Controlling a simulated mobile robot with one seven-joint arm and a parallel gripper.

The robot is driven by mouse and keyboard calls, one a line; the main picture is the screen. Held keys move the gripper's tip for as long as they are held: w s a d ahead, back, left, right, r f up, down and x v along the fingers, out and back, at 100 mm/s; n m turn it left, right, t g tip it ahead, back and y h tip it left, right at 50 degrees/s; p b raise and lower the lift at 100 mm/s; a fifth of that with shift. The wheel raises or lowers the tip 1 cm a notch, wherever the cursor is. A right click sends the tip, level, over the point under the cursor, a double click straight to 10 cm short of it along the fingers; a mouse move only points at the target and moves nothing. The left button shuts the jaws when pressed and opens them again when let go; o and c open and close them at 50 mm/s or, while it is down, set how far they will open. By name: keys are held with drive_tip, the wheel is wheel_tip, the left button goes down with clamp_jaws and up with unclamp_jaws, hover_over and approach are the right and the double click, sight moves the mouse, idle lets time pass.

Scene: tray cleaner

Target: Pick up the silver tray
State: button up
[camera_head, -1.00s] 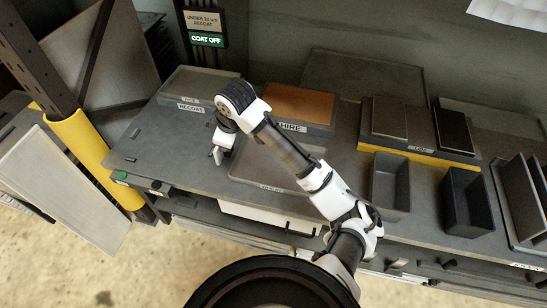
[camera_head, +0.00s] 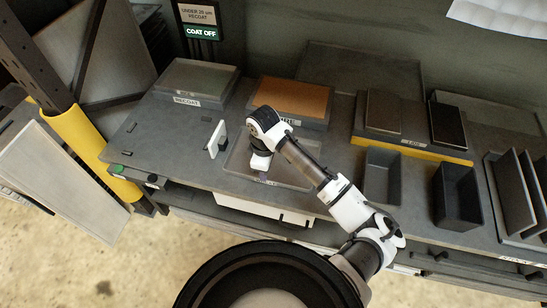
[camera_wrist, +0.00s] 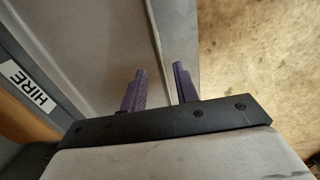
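A flat grey, silver-looking tray (camera_head: 294,173) with a thin rim lies on the dark bench near its front edge. My gripper (camera_head: 262,172) is low over the tray's front middle in the head view, where my wrist hides its fingers. In the wrist view, the two purple fingers of my gripper (camera_wrist: 160,68) stand apart, one on each side of the line of the tray's rim. The tray surface (camera_wrist: 105,50) fills the left of that view. The gripper is open, and I cannot tell whether the fingers touch the tray.
A RECOAT tray (camera_head: 200,83) and an orange-topped tray (camera_head: 290,97) stand behind. A small upright white piece (camera_head: 216,139) stands left of my gripper. Dark bins (camera_head: 458,197) are to the right. A yellow-wrapped post (camera_head: 90,150) is at the left. The bench edge drops to the floor.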

drive_tip(key=shift+s+f+p, duration=0.1)
drive_tip(key=shift+f+p, duration=0.45)
drive_tip(key=shift+f, duration=1.85)
clamp_jaws()
